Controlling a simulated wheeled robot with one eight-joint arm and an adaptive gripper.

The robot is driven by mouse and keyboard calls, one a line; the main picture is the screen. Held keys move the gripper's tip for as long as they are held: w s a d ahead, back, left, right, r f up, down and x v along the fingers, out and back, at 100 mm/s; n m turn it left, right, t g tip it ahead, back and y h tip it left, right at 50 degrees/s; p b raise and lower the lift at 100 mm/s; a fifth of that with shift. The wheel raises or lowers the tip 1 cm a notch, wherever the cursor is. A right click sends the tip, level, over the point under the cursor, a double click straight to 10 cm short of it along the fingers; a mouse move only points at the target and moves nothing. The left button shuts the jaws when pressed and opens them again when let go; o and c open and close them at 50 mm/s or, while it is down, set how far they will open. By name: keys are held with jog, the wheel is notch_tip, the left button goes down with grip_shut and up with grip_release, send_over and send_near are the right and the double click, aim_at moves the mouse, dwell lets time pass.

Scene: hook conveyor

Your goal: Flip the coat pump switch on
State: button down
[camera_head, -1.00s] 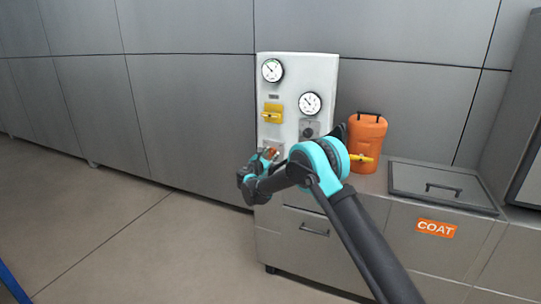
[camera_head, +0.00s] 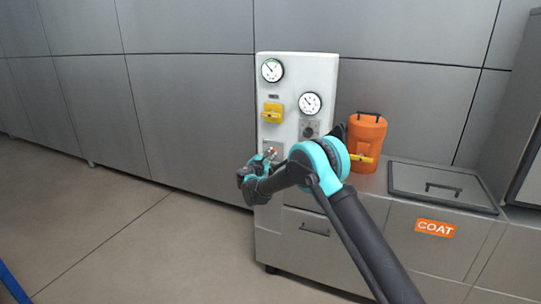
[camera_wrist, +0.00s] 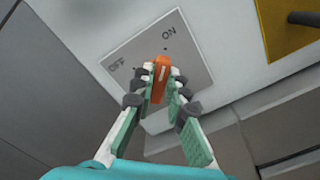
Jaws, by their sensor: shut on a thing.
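The coat pump switch is an orange knob (camera_wrist: 161,78) with a white mark, on a grey plate (camera_wrist: 196,62) lettered OFF on the left and ON at the top. The knob's long axis points up, roughly towards the ON label and the small dot beneath it. My gripper (camera_wrist: 158,90) is shut on the knob, with a finger on each side. In the head view my gripper (camera_head: 264,157) is at the lower left of the white panel (camera_head: 300,72), and it largely hides the knob there.
Two round gauges (camera_head: 272,70) and a yellow handle (camera_head: 271,113) are on the panel above my gripper. An orange container (camera_head: 367,139) with a yellow tap stands to the right, beside a lidded tank (camera_head: 440,186) above a COAT label. Open floor lies at the left.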

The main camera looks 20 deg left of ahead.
dwell(0.3)
jog(key=c, duration=1.5)
grip_release()
jog(key=shift+c, duration=0.2)
jog(key=s, duration=1.2)
jog(key=shift+a, duration=0.25)
